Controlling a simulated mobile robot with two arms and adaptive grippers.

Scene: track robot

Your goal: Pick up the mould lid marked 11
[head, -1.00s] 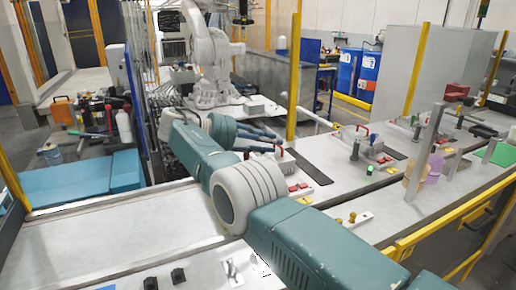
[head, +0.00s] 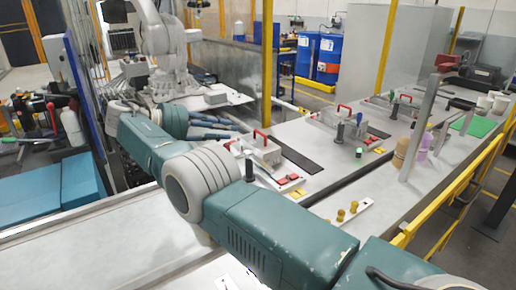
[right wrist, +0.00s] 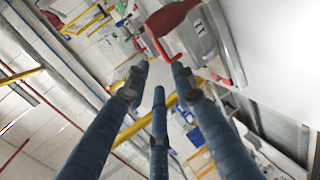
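My right gripper (head: 236,128) has its blue fingers spread and empty, just left of a grey mould lid (head: 266,155) with a red handle. In the right wrist view the open fingers (right wrist: 158,78) point toward a grey lid (right wrist: 208,42) whose red handle (right wrist: 165,22) lies above the fingertips, apart from them. Two similar grey lids with red handles stand farther along the bench, one in the middle (head: 342,118) and one behind it (head: 402,104). I cannot read which is marked 11. My left gripper is not in view.
The long pale bench (head: 325,175) carries dark strips, small red and yellow parts and a post (head: 418,135). A yellow rail (head: 445,195) runs along its right side. A white robot arm (head: 160,45) stands behind my gripper. Blue drums (head: 328,55) stand at the back.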

